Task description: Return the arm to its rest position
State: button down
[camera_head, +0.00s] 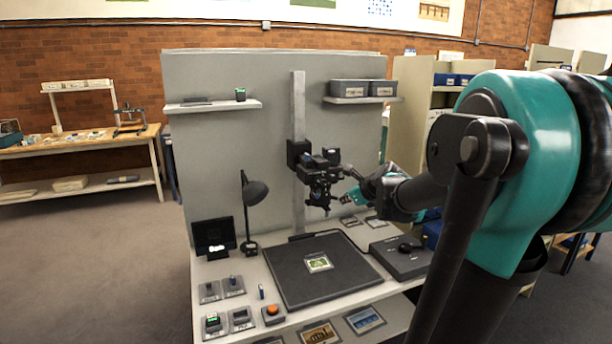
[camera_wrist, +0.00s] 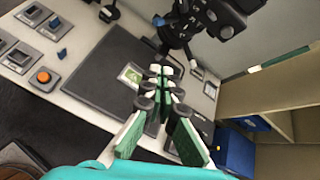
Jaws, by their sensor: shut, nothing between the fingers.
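My arm, teal and black, reaches in from the right in the head view, out over the workstation table (camera_head: 262,272). My gripper (camera_head: 345,199) is at its end, just right of the black camera rig (camera_head: 320,172) on the upright column. In the wrist view my gripper (camera_wrist: 161,72) is shut and empty, its fingertips together above the dark mat (camera_wrist: 92,75). A small card with a green picture (camera_head: 318,263) lies on the mat, below and apart from the gripper. The card also shows in the wrist view (camera_wrist: 131,75), just left of the fingertips.
A desk lamp (camera_head: 252,192) and small monitor (camera_head: 214,236) stand at the table's left. A dark control box (camera_head: 403,256) sits at its right. A grey panel (camera_head: 226,130) with shelves rises behind. A blue bin (camera_wrist: 235,152) is at lower right in the wrist view.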

jog(key=s+f+n+g+h, duration=0.2)
jog(key=s+f+n+g, duration=0.1)
jog(key=s+f+n, duration=0.7)
jog(key=s+d+f+n+g+h, duration=0.1)
jog(key=s+f+n+g, duration=0.2)
jog(key=s+f+n, duration=0.8)
jog(key=s+n, duration=0.6)
jog(key=shift+s+d+f+h, duration=0.15)
jog(key=shift+s+h, duration=0.2)
jog(key=shift+h, duration=0.05)
